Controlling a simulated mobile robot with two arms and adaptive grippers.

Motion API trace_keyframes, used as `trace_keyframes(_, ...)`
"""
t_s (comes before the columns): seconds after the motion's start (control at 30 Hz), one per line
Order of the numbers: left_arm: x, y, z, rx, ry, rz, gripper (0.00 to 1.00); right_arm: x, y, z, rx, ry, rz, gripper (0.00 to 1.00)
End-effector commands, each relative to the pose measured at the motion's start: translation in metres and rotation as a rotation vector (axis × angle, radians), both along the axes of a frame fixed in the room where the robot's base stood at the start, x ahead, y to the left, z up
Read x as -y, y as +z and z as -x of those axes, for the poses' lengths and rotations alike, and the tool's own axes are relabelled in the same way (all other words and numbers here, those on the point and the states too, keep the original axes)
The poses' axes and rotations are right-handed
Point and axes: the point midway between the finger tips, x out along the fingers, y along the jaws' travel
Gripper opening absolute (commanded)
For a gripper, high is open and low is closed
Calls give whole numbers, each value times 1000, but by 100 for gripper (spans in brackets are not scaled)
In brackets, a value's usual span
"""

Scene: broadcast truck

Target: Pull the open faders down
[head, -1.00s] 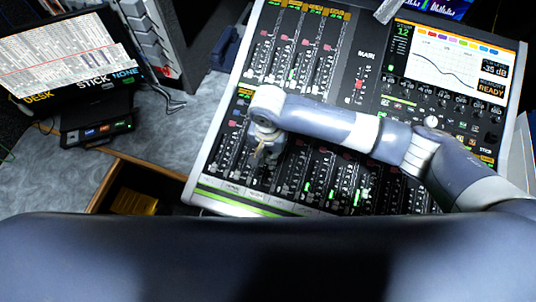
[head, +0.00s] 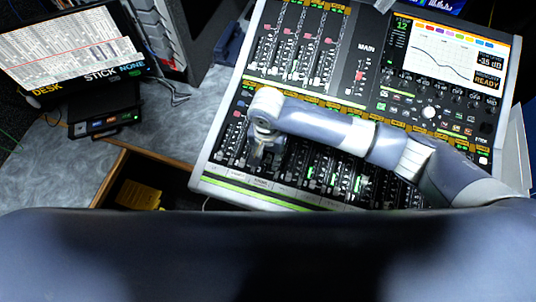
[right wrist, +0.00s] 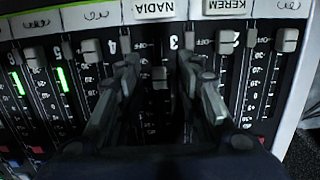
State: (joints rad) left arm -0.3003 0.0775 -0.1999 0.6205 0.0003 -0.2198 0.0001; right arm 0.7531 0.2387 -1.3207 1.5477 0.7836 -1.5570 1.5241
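The mixing console (head: 364,42) has rows of faders. My right gripper (head: 257,158) is over the lower fader bank, near the console's front edge. In the right wrist view my right gripper (right wrist: 158,62) is open, with its fingers on either side of the channel 3 fader cap (right wrist: 159,78), apparently apart from it. That cap sits farther from the name labels than the neighbouring caps: the channel 4 side cap (right wrist: 91,49) and the channel 2 side cap (right wrist: 226,41). My arm hides part of the lower bank in the head view. My left gripper is not in view.
Green meters (right wrist: 63,78) glow beside other faders. The console screen (head: 455,50) is at the upper right. A monitor (head: 70,45) and a small black box (head: 105,121) stand at the left on the grey desk (head: 45,165). An open drawer with a yellow item (head: 137,195) lies below.

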Motion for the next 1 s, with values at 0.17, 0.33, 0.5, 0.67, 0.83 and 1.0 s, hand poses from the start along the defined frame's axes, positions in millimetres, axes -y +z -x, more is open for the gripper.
trace_keyframes(0.17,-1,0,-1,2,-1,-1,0,-1,26,-1,3,1,-3,33)
trace_keyframes(0.33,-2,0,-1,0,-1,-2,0,-1,64,0,4,0,-3,33)
trace_keyframes(0.5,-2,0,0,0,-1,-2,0,-1,96,0,4,1,-2,33)
trace_keyframes(0.67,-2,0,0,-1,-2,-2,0,-1,113,0,3,-1,0,33)
trace_keyframes(0.83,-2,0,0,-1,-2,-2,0,0,118,1,2,-1,2,33)
trace_keyframes(1.0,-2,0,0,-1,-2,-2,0,0,118,1,2,0,1,33)
